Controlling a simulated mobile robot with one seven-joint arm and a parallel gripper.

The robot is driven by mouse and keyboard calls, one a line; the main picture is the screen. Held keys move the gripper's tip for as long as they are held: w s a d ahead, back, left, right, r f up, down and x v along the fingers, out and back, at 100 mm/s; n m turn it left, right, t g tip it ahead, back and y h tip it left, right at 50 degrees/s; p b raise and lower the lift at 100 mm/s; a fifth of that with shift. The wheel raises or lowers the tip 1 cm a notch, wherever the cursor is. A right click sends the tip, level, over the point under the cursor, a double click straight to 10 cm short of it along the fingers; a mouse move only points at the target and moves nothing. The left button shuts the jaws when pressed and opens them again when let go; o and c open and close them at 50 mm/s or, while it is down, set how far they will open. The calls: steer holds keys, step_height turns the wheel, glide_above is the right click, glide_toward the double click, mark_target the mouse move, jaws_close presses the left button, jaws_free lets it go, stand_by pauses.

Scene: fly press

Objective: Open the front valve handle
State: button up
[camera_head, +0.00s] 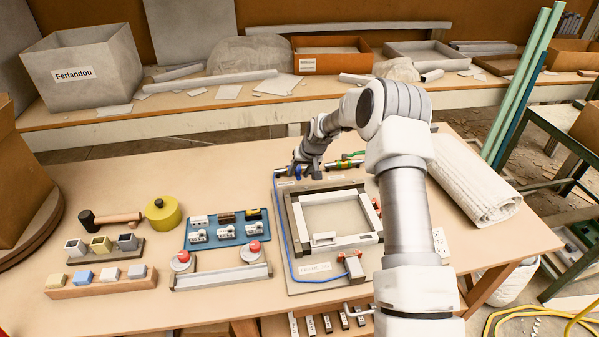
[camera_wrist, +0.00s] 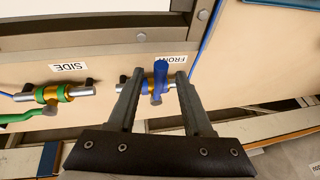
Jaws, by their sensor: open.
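The front valve has a blue handle (camera_wrist: 160,76) that points up toward the "FRONT" label (camera_wrist: 172,60) in the wrist view. My gripper (camera_wrist: 156,80) is open, with one finger on each side of the blue handle. A gap shows between each finger and the handle, and I cannot tell if either touches. In the head view my gripper (camera_head: 306,170) is at the back left of the press board, with the blue handle (camera_head: 298,172) just left of it.
The side valve (camera_wrist: 50,95), with a yellow body and green handle, sits left of the front valve in the wrist view. The press frame (camera_head: 290,215) lies in front of the valves. A blue tray (camera_head: 190,239) stands left, and a rolled white cloth (camera_head: 470,180) lies right.

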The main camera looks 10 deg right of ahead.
jaws_close()
stand_by(1.4)
